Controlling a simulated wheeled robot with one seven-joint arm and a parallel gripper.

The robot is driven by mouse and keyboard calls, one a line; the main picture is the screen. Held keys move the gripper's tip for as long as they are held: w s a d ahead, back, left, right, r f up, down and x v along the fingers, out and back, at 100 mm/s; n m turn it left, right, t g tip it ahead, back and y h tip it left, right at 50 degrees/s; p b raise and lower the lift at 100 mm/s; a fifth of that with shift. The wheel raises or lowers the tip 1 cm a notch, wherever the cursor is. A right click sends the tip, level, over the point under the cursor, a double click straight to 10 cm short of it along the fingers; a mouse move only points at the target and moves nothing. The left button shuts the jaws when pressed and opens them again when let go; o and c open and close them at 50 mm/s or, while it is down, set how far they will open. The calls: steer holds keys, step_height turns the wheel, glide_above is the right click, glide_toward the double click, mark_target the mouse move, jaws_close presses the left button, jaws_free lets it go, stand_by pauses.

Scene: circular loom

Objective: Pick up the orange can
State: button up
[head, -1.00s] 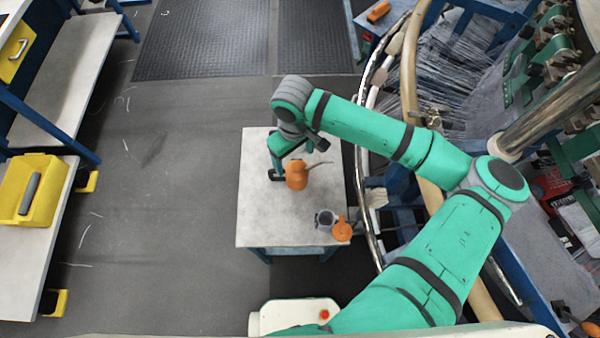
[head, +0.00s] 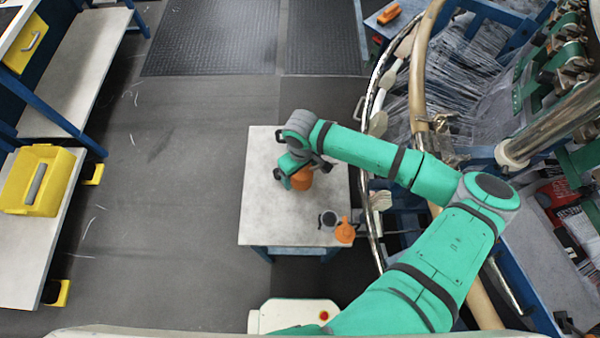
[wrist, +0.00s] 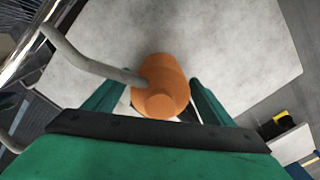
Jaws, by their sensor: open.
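The orange can (head: 302,181) stands on the small grey table, partly covered by my gripper (head: 292,178) in the head view. In the wrist view the orange can (wrist: 161,88) shows a rounded body, a cap toward me and a long grey spout pointing to the upper left. My gripper (wrist: 152,92) is open, with one green finger on each side of the can's lower part. The can lies between or just beyond the fingertips; whether they touch it cannot be told.
The loom's curved rail (head: 372,190) runs close along the right side. The table's left part is clear.

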steer(key=shift+f, duration=0.15)
steer(key=c, duration=1.4)
steer(key=shift+o, duration=0.2)
steer(key=shift+r, duration=0.45)
step_height(320, 180, up, 3)
steer(key=shift+f, duration=0.2)
steer(key=s+r, duration=0.9)
steer(key=s, duration=0.5)
steer(key=shift+a+r, duration=0.15)
steer(key=shift+r, duration=0.15)
